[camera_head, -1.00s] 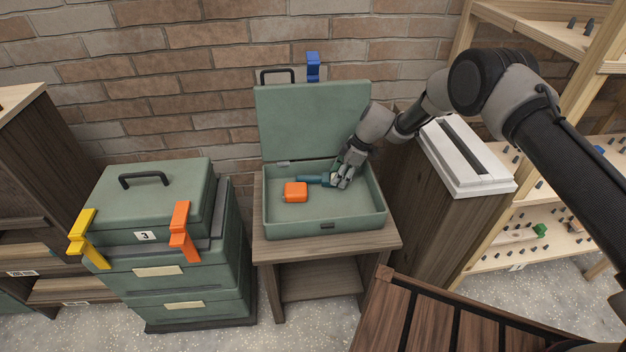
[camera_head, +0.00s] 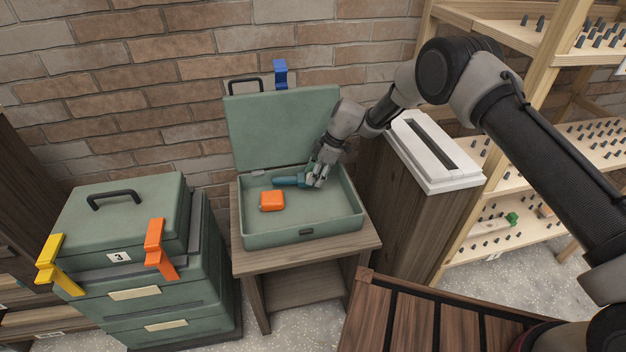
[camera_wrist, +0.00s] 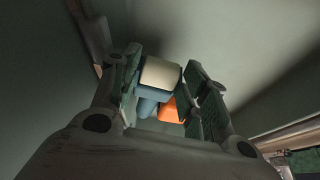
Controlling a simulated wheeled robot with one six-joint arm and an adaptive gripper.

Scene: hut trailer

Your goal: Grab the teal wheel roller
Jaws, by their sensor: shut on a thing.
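The teal wheel roller (camera_head: 290,181) is over the inside of the open green case (camera_head: 334,229), toward its back. Its teal handle points left. My gripper (camera_head: 315,175) is shut on its right end, reaching in from the right. In the wrist view, a cream roller part and a blue-teal body (camera_wrist: 158,92) show between the two fingers (camera_wrist: 166,88). The fingers hide part of it. I cannot tell whether it touches the case floor.
An orange block (camera_head: 272,201) lies in the case, in front of the roller. The raised lid (camera_head: 282,128) stands behind. A stacked green toolbox (camera_head: 130,215) is left; a white-topped cabinet (camera_head: 436,150) and pegged shelves (camera_head: 590,140) are right.

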